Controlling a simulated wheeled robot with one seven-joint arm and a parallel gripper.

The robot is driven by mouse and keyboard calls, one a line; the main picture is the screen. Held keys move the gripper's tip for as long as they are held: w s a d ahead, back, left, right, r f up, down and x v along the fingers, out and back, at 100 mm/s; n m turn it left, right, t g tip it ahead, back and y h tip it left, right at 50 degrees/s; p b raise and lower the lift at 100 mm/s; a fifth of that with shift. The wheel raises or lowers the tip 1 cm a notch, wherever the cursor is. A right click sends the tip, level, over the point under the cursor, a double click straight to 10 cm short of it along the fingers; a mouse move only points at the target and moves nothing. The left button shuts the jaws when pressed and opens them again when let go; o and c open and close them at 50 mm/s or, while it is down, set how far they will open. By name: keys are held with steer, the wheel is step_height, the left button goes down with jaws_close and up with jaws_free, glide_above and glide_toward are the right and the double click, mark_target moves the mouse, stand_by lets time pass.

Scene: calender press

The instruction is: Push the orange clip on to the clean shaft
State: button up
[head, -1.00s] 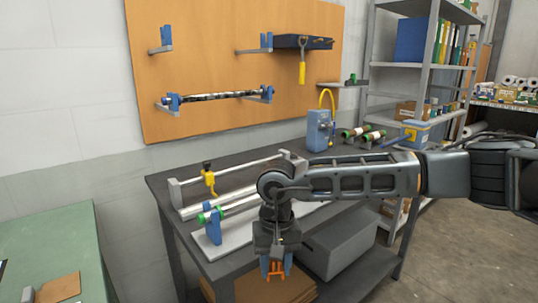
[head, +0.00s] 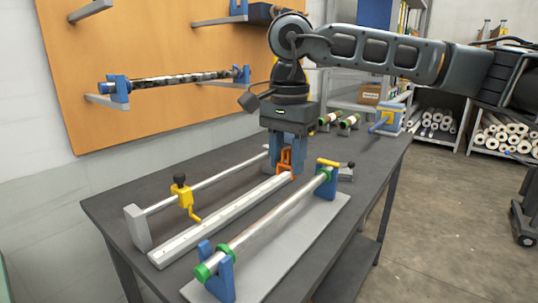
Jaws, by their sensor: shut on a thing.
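My gripper (head: 289,150) points down over the far part of the dark workbench. It is shut on the orange clip (head: 286,160), which hangs below the blue fingers. A bright clean shaft (head: 265,225) lies in blue stands on a pale base plate, with green rings near its ends. The clip is apart from this shaft, behind it and to the left of its far end. A dark, stained shaft (head: 180,81) rests on blue holders on the orange wall board. I cannot tell whether the clip touches the white rail below it.
A yellow clamp with a black knob (head: 184,195) sits on a thin rod behind the white slotted rail (head: 220,224). A yellow lever (head: 330,162) tops the far blue stand (head: 326,184). A blue and yellow box (head: 388,121) stands at the bench's far end.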

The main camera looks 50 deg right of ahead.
steer(key=b, duration=0.2)
glide_above(286, 202)
steer(key=shift+f, duration=2.4)
steer(key=shift+f+b, duration=1.1)
steer(key=shift+f, duration=0.05)
steer(key=o, duration=0.6)
steer(key=c, duration=0.4)
steer(key=shift+f+b, duration=0.45)
steer(key=shift+b, duration=0.15)
